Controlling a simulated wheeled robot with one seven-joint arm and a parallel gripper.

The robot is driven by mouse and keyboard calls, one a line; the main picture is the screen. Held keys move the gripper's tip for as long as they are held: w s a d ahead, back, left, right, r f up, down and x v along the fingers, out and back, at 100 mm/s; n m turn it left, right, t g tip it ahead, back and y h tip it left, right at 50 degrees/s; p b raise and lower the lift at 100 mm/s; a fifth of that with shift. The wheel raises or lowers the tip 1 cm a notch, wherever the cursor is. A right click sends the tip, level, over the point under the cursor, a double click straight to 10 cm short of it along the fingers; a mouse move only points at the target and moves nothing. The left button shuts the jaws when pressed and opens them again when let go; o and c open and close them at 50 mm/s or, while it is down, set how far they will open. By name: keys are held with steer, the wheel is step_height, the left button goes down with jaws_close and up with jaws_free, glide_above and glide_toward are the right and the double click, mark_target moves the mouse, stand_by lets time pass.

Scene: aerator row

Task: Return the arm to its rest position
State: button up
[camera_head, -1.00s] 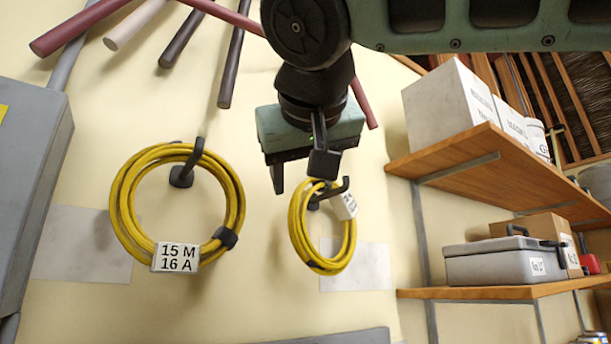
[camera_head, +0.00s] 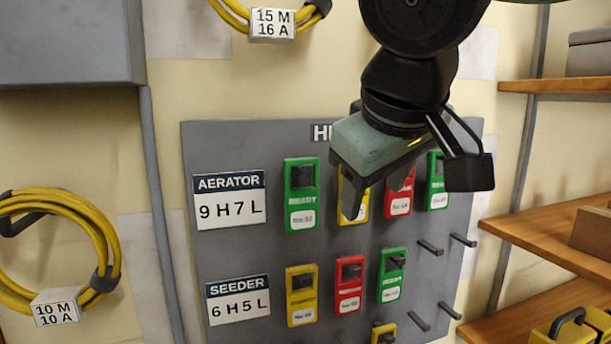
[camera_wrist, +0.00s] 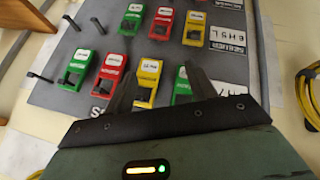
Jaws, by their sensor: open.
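My gripper (camera_head: 376,197) hangs from the upper right in the head view, in front of the upper row of a grey tag board (camera_head: 232,150). In the wrist view its two dark fingers (camera_wrist: 160,78) stand apart with nothing between them. Behind them are a yellow tag (camera_wrist: 149,80) and a green tag (camera_wrist: 181,88). In the head view the gripper partly covers the yellow tag (camera_head: 347,200) and the red tag (camera_head: 399,198). The green READY tag (camera_head: 302,197) is in clear view. I cannot tell how far the fingers are from the board.
A lower tag row includes a yellow tag (camera_head: 302,295) and a red tag (camera_head: 348,284). Bare pegs (camera_head: 430,248) stick out at the board's right. Wooden shelves (camera_head: 545,235) flank it on the right. A grey cabinet (camera_head: 65,40) and yellow cable coil (camera_head: 100,235) are left.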

steer(key=s+d+f+g, duration=0.2)
steer(key=s+f, duration=0.3)
steer(key=f, duration=0.3)
steer(key=s+d+f+g+b, duration=0.1)
steer(key=s+d+f+g, duration=0.1)
steer(key=s+f, duration=0.3)
steer(key=s+d+f+n+g, duration=0.1)
steer(key=s+f, duration=0.4)
steer(key=f, duration=0.8)
steer(key=shift+d+g+y+b, duration=0.4)
steer(key=shift+d+g, duration=0.15)
steer(key=shift+g, duration=0.55)
